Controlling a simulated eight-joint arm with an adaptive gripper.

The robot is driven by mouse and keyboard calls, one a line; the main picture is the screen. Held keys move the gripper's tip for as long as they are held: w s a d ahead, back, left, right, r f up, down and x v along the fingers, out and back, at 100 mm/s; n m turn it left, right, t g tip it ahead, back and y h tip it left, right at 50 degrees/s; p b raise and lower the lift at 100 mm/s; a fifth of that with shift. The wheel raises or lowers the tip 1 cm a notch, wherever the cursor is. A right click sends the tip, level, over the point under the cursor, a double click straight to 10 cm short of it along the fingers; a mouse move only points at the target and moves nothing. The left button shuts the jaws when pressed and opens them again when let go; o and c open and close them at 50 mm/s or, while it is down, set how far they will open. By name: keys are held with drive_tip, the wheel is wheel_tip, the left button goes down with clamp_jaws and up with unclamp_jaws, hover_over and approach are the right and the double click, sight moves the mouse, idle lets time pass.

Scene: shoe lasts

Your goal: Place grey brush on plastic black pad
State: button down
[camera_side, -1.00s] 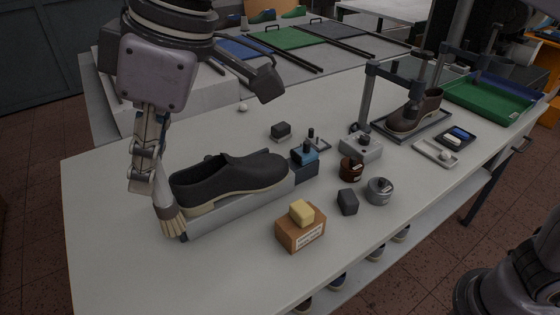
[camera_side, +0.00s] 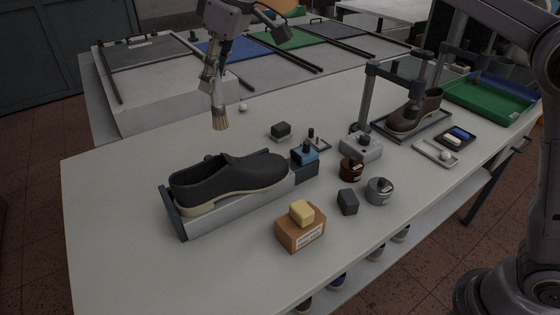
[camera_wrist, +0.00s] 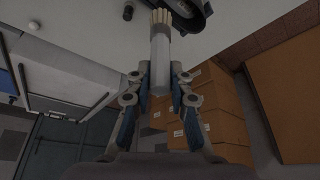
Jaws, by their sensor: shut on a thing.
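My gripper (camera_side: 211,78) is shut on the grey brush (camera_side: 218,103), high over the rear left of the table. The brush hangs almost upright with its pale bristles down, clear of the tabletop. In the wrist view, the grey brush (camera_wrist: 160,58) sits between the two fingers of my gripper (camera_wrist: 161,78), bristles pointing away. A black tray (camera_side: 470,146) at the right holds blue and white pieces. I cannot tell for sure which is the plastic black pad.
A black shoe (camera_side: 225,179) rests on a grey holder (camera_side: 240,208) at front left. A brown shoe (camera_side: 413,112) sits under a frame. The left rear tabletop is clear.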

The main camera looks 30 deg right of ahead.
drive_tip(key=w+d+f+m+h, duration=0.1)
drive_tip(key=w+d+f+m, duration=0.2)
drive_tip(key=d, duration=0.9)
drive_tip(key=w+d+f+m+t, duration=0.15)
drive_tip(key=w+d, duration=0.35)
drive_tip(key=d, duration=0.7)
drive_tip(key=w+d+f+m+h, duration=0.1)
drive_tip(key=w+d+f+m, duration=0.2)
drive_tip(key=d, duration=0.9)
drive_tip(key=w+a+f+n, duration=0.1)
drive_tip(key=w+a+f, duration=0.6)
drive_tip(key=a+f, duration=0.2)
drive_tip(key=shift+a+f, duration=0.25)
drive_tip(key=shift+f, duration=0.8)
drive_tip(key=shift+w+f+n, duration=0.1)
drive_tip(key=shift+n, duration=0.15)
drive_tip(key=c, duration=1.2)
unclamp_jaws()
